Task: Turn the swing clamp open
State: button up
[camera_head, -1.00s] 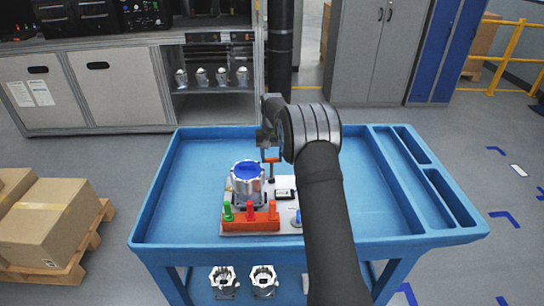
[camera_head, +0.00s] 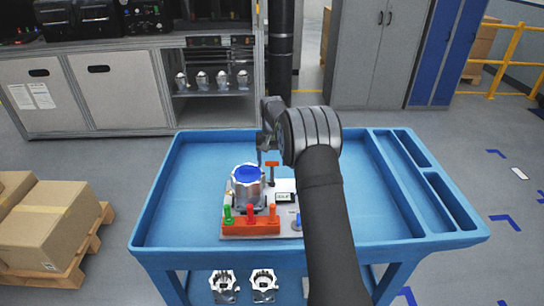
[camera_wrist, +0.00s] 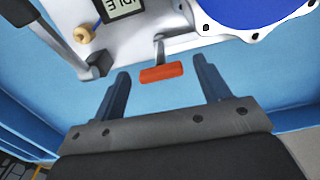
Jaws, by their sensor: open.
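The swing clamp has an orange-red handle (camera_head: 272,164) on a thin post behind the silver housing (camera_head: 247,186) with the blue top. In the wrist view the handle (camera_wrist: 161,72) lies crosswise between my fingertips, with gaps on both sides. A grey arm joins it to the fixture plate (camera_wrist: 145,24). My gripper (camera_wrist: 161,68) is open and empty, with a finger on each side of the handle. In the head view my gripper (camera_head: 267,151) is just above and behind the fixture, partly hidden by my wrist.
An orange block (camera_head: 250,228) with green, red and orange pegs stands at the fixture's front. A small IDLE display (camera_head: 285,197) sits right of the housing. The blue cart's (camera_head: 190,190) left side is clear. Its raised rim surrounds the fixture.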

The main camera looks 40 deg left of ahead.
notch_tip(320, 180, up, 17)
jog(key=shift+r, duration=0.2)
dwell(0.7)
notch_tip(320, 180, down, 18)
jog(key=shift+r, duration=0.25)
dwell(0.3)
jog(key=shift+r, duration=0.1)
